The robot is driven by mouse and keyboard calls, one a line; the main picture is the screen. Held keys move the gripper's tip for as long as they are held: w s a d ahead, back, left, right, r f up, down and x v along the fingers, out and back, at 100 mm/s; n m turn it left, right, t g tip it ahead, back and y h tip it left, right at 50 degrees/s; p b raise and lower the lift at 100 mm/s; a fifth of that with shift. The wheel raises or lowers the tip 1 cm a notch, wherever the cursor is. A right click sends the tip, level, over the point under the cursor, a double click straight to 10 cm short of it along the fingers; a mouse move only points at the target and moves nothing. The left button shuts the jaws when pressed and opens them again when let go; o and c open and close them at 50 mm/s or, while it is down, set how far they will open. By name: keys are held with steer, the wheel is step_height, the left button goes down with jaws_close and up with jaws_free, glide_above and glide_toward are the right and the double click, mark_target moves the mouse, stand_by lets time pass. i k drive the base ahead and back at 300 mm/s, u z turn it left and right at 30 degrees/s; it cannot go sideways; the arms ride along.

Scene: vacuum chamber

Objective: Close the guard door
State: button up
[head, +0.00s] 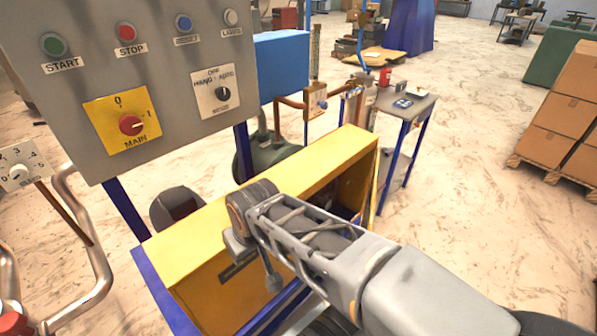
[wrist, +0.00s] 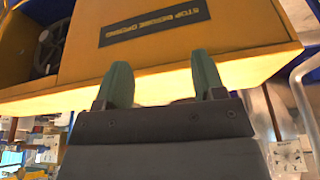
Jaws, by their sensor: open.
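The guard door, a yellow panel with a dark "STOP BEFORE OPENING" label, fills the upper wrist view (wrist: 250,42). It also shows on the front of the yellow housing in the head view (head: 205,290), partly behind my arm. At the left of the wrist view, beside the panel, the housing is uncovered and a dark spoked wheel (wrist: 48,45) shows inside. My gripper (wrist: 162,82) is open, its two green fingers apart with their tips overlapping the panel's edge in the picture. I cannot tell whether they touch it. In the head view my arm hides the fingers.
A grey control panel (head: 180,60) with buttons and knobs stands at the upper left, close to the yellow housing (head: 300,170). Curved metal pipes (head: 90,250) are at the far left. A small table (head: 410,105) stands behind. Stacked cartons (head: 570,100) are at the right, with clear floor before them.

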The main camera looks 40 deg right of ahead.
mark_target(372, 221)
steer(key=u, duration=1.05)
steer(key=k, duration=1.2)
steer(key=z, duration=1.75)
steer(key=i, duration=0.5)
steer(key=u, duration=0.75)
steer(key=k, duration=0.45)
steer(key=z, duration=0.05)
